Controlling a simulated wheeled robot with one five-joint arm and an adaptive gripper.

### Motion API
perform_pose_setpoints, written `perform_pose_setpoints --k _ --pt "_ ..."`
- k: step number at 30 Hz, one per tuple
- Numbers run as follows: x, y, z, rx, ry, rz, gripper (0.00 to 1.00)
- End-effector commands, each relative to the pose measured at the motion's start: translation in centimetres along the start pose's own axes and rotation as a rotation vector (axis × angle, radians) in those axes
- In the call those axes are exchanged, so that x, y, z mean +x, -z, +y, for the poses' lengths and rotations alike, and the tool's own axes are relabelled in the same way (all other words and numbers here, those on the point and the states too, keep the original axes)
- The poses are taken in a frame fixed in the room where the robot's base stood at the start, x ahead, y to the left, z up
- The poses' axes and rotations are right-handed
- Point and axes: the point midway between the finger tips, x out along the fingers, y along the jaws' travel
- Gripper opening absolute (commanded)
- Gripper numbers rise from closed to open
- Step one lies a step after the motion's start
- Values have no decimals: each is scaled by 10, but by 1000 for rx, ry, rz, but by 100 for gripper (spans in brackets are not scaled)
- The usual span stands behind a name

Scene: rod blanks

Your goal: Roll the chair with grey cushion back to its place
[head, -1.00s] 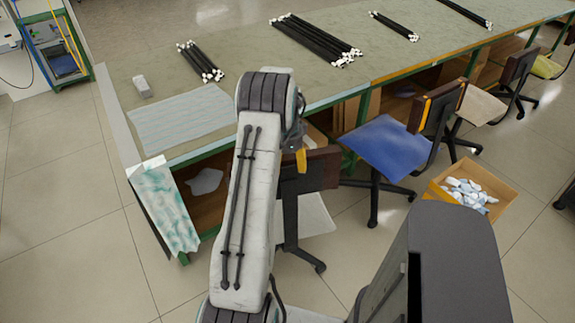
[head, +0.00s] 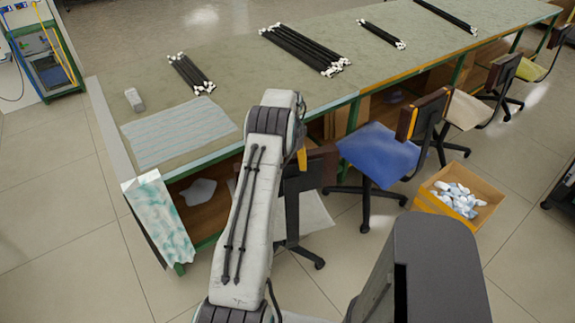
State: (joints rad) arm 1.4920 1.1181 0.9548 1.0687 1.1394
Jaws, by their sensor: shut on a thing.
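The chair with grey cushion (head: 312,213) stands at the near long side of the workbench, left of the blue chair. Its dark brown backrest (head: 322,168) faces me, and its pale grey seat shows beside the black post. My arm covers its left part. My gripper (head: 302,152) is at the top of this backrest, mostly hidden behind my wrist, and shut on the chair. The fingertips cannot be made out. The workbench (head: 330,75) has a grey-green top and green legs.
The blue chair (head: 375,152) stands close on the right, with a cardboard box (head: 432,205) of pale pieces near its base. A beige chair (head: 465,108) stands beyond. A stained sheet (head: 160,220) hangs at the bench's left end. Floor is open at lower left.

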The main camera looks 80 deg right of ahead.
Motion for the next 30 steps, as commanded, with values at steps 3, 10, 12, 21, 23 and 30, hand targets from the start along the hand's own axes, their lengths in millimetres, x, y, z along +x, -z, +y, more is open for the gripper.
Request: perform_pose_setpoints --k 3,10,12,21,23,30 --pt "-1 1 -1 1 4 2 32" --pt "-1 0 0 0 2 1 89" --pt "0 0 0 0 2 1 95" --pt "0 0 0 0 0 0 99" --pt "-2 0 0 0 1 0 99" --pt "-30 0 -1 0 4 2 99"
